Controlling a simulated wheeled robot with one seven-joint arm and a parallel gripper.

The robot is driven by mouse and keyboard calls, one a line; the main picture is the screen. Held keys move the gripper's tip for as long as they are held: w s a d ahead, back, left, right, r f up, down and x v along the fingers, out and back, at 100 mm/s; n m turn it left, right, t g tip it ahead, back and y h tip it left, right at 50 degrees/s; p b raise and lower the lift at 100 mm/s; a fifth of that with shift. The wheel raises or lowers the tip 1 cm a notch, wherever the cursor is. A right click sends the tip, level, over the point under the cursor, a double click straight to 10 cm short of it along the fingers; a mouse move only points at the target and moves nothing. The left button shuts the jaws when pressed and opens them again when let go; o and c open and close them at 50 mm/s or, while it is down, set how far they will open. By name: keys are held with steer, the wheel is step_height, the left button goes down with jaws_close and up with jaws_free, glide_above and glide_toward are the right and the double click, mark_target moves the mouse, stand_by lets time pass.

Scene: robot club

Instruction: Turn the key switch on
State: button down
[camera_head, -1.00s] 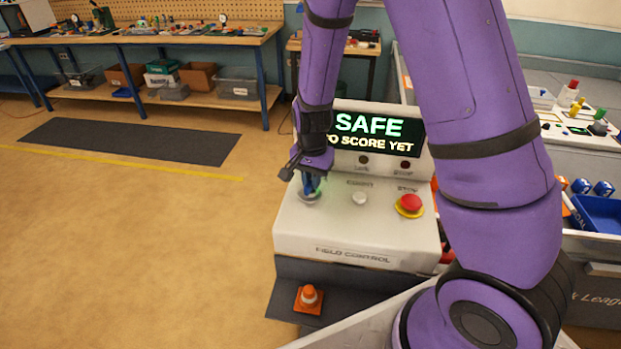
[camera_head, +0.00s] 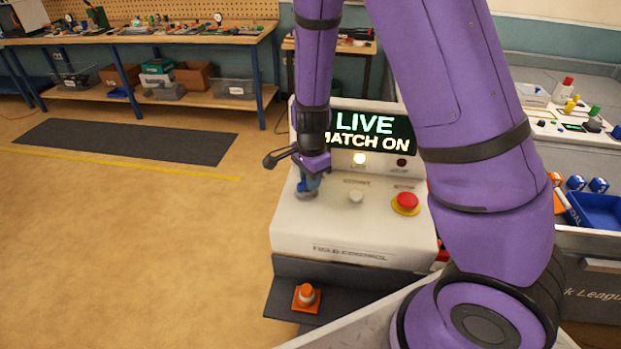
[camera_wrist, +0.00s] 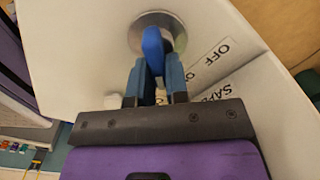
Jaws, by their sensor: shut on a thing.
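The key switch (camera_wrist: 153,48) has a blue key bow on a round metal base, on the left of the white field control panel (camera_head: 345,225). In the wrist view my gripper (camera_wrist: 157,72) has its two blue fingers on either side of the blue key, shut on it. In the head view my gripper (camera_head: 308,186) points down onto the switch and hides most of the key. Labels reading OFF and SAFE show beside the switch in the wrist view. The display (camera_head: 365,134) reads LIVE, MATCH ON, and a lamp (camera_head: 359,158) below it glows warm white.
A red stop button (camera_head: 407,202) on a yellow ring and a pale button (camera_head: 355,196) sit right of the switch. A blue bin (camera_head: 598,211) is at the right. The floor at left is open.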

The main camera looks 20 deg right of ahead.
stand_by(0.3)
steer(key=c, duration=1.1)
jaws_free()
steer(key=shift+r, duration=0.1)
step_height(320, 180, up, 10)
steer(key=shift+f, duration=0.1)
steer(key=shift+r, duration=0.4)
